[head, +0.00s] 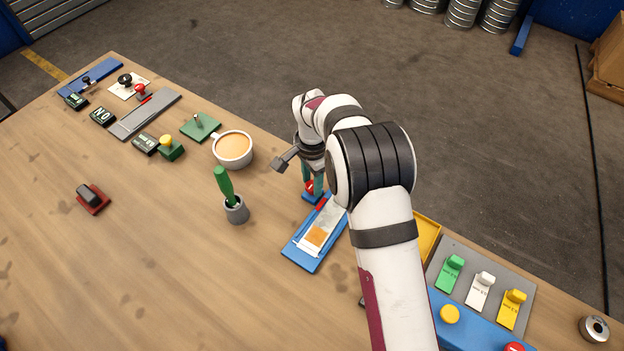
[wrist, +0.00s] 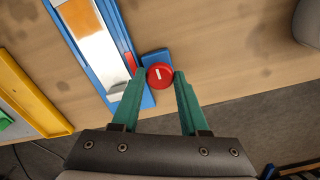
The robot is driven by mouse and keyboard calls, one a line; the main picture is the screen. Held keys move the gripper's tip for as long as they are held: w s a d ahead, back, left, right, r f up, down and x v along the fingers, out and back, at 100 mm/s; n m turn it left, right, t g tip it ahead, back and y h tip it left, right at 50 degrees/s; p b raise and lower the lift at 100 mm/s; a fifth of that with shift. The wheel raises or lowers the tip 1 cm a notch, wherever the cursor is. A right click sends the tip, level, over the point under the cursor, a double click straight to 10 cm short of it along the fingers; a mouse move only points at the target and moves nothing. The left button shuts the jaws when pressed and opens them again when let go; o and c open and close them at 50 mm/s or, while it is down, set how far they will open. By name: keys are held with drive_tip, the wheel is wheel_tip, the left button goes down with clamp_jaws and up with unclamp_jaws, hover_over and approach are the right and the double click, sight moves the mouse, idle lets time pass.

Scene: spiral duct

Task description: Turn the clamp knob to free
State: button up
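A red round knob (wrist: 160,75) with a short white line on its face sits on a small blue base (wrist: 154,57) at the end of a blue tray; I take it for the clamp knob. The knob also shows small in the head view (head: 309,187), partly hidden by my gripper. My gripper (wrist: 161,73) points down at the knob, with one green finger on each side of it. The fingers are apart and very close to the knob's edges; I cannot tell whether they touch.
The blue tray (head: 294,254) holds a silver-and-orange strip, with a red bar by the knob. A coffee cup (head: 233,150) and a grey pot with a green-handled tool (head: 236,209) stand to the left. A yellow-edged tray (wrist: 28,92) lies on the other side. Front-left table is mostly clear.

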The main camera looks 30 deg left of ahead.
sight(312, 185)
drive_tip(key=o, duration=0.4)
wheel_tip(312, 185, up, 16)
drive_tip(key=shift+f, duration=0.1)
idle(0.4)
drive_tip(key=s+d+r, duration=0.2)
drive_tip(key=d+r, duration=0.2)
drive_tip(key=d, duration=0.7)
drive_tip(key=s+d+r, duration=0.3)
drive_tip(key=d, duration=0.7)
drive_tip(key=s+d+f+y, duration=0.1)
drive_tip(key=s+d+f, duration=0.1)
drive_tip(key=s+d, duration=0.3)
drive_tip(key=s+d+f+m, duration=0.1)
drive_tip(key=s+d+f, duration=0.1)
drive_tip(key=s+d, duration=0.4)
drive_tip(key=s, duration=0.5)
drive_tip(key=shift+s+d+f+y, duration=0.15)
drive_tip(key=shift+s+d+y, duration=0.15)
drive_tip(key=shift+s+y, duration=0.1)
